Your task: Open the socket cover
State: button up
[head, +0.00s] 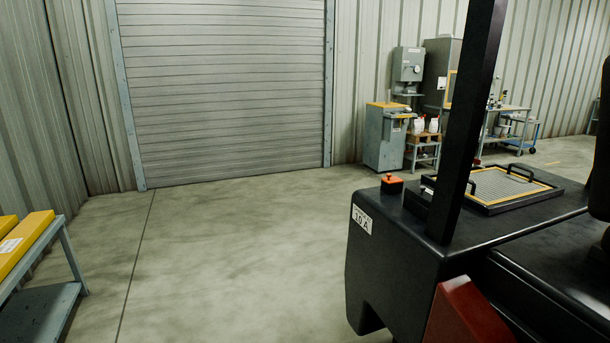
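No part of my gripper shows in the head view. A small orange block with a black base (391,183) sits on the top left corner of a large black machine body (400,240). I cannot tell whether this is the socket cover, or whether it is open or shut. No other clear socket cover shows. A white label (362,219) reading "10 A" is on the machine's left face.
A tray with a yellow edge and black handles (512,188) lies on the machine, behind a black upright post (463,110). A grey bench (40,300) with yellow boxes (28,238) stands left. Grey cabinets (384,140) stand behind. The middle floor is clear to the shutter (225,90).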

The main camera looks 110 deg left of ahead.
aim_at(390, 180)
jog(key=u, duration=3.1)
